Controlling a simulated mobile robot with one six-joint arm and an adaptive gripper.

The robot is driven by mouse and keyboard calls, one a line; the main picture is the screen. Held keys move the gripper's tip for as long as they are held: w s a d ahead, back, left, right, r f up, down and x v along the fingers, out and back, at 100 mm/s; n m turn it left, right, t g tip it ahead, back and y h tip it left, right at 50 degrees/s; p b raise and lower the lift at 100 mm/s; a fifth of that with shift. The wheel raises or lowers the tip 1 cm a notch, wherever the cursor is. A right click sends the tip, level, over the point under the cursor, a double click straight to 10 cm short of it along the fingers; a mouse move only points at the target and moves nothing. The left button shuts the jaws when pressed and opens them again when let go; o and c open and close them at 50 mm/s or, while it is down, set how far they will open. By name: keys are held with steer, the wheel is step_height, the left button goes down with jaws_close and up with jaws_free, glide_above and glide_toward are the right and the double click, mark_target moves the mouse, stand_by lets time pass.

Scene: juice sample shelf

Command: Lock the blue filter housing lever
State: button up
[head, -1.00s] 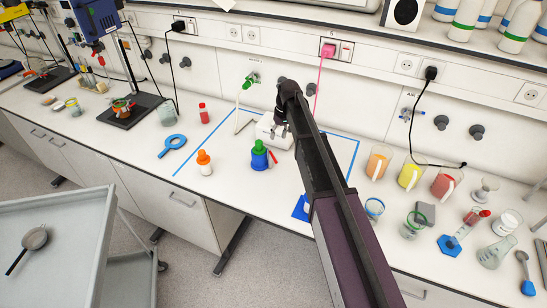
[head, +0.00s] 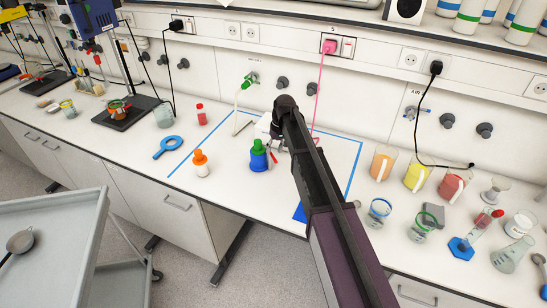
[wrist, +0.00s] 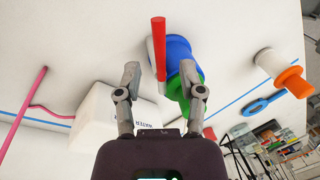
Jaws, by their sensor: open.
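The blue filter housing (head: 258,161) with a green top (head: 258,146) stands upright on the bench inside the blue tape outline. Its red lever (head: 272,155) shows as a short bar at its right side. In the wrist view the blue housing (wrist: 178,52) and green part (wrist: 189,78) are beyond the right finger, which partly covers them. The red lever (wrist: 159,45) is a straight bar with its near end between the fingers in the picture; I cannot tell whether they touch. My gripper (wrist: 161,78) is open and empty. In the head view my arm mostly hides it.
A white box marked WATER (wrist: 105,112) is close beside my left finger in the wrist view. A white bottle with an orange top (head: 201,164) stands left of the housing. Several beakers stand at right. A pink cord (head: 319,95) hangs behind my arm.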

steer(key=shift+a+f+b, duration=0.2)
steer(key=shift+f+b, duration=0.45)
steer(key=shift+f, duration=0.25)
steer(key=shift+s, duration=0.1)
jaws_close()
